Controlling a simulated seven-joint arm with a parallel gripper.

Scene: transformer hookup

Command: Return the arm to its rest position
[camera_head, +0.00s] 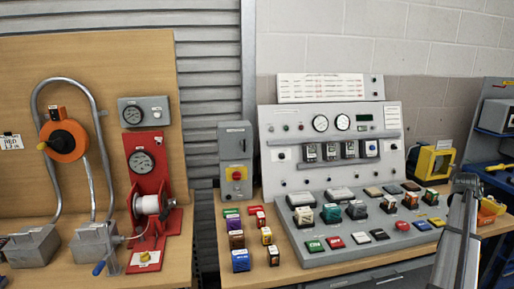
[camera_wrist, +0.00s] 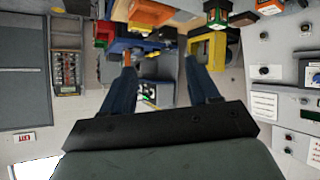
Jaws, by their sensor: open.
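My gripper (camera_wrist: 160,72) shows in the wrist view with its two dark fingers spread wide apart and nothing between them. Beyond the fingers are the floor and a blue stand with coloured bins (camera_wrist: 150,14). In the head view a grey link of my arm (camera_head: 458,240) stands at the right edge, in front of the right end of the bench. I cannot make out the fingertips there. The transformer console (camera_head: 300,226) stands on the bench to the left of my arm, and its panel (camera_wrist: 285,75) shows at the right of the wrist view.
Several coloured blocks (camera_head: 240,261) stand at the console's left. A red winding stand (camera_head: 148,205) and an orange reel (camera_head: 64,141) are far left.

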